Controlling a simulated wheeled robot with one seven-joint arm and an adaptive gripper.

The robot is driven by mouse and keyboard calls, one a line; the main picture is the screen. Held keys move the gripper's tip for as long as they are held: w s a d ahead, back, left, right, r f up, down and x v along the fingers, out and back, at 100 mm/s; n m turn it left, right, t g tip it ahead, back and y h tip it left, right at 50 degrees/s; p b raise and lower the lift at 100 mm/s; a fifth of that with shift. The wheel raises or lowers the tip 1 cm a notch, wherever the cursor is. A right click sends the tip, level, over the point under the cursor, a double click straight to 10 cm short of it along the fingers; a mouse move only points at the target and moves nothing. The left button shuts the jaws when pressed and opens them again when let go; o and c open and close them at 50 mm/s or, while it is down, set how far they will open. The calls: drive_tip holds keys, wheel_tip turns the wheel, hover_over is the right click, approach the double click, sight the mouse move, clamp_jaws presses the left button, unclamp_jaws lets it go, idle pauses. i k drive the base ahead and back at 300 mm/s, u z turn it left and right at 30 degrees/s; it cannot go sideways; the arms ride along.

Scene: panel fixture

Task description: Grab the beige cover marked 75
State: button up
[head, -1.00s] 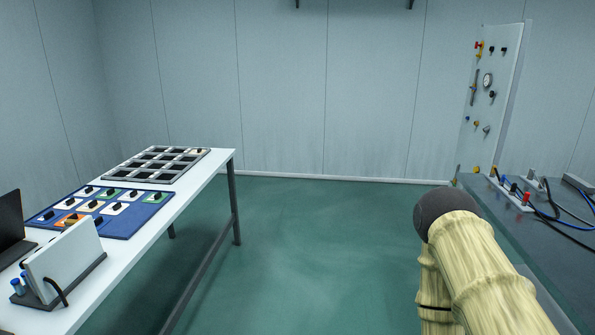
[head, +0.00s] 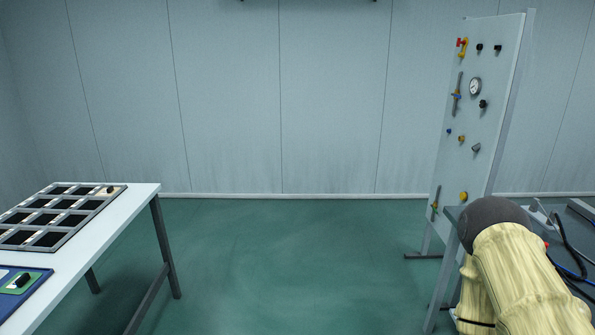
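A beige cover with a black knob (head: 110,190) sits in the far right corner cell of a grey grid frame (head: 66,220) on the white table at left. Its marking is too small to read, so I cannot tell whether it says 75. A green-and-white cover with a black knob (head: 20,282) lies on a blue mat (head: 38,287) at the lower left; most of the mat is outside the picture. My arm, in a pale yellow sleeve with a dark rounded joint, shows at the lower right. My gripper is not in view.
The white table (head: 120,220) ends at left, with dark legs. An upright panel (head: 487,110) with valves and a gauge stands at right. Behind my arm is a dark bench (head: 585,212) with cables. The green floor (head: 280,270) between them is clear.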

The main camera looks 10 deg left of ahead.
sight(110, 191)
drive_tip(key=u, duration=0.35)
drive_tip(key=i, duration=1.5)
drive_tip(key=u, duration=1.6)
drive_tip(key=i, duration=0.85)
drive_tip(key=u, duration=0.65)
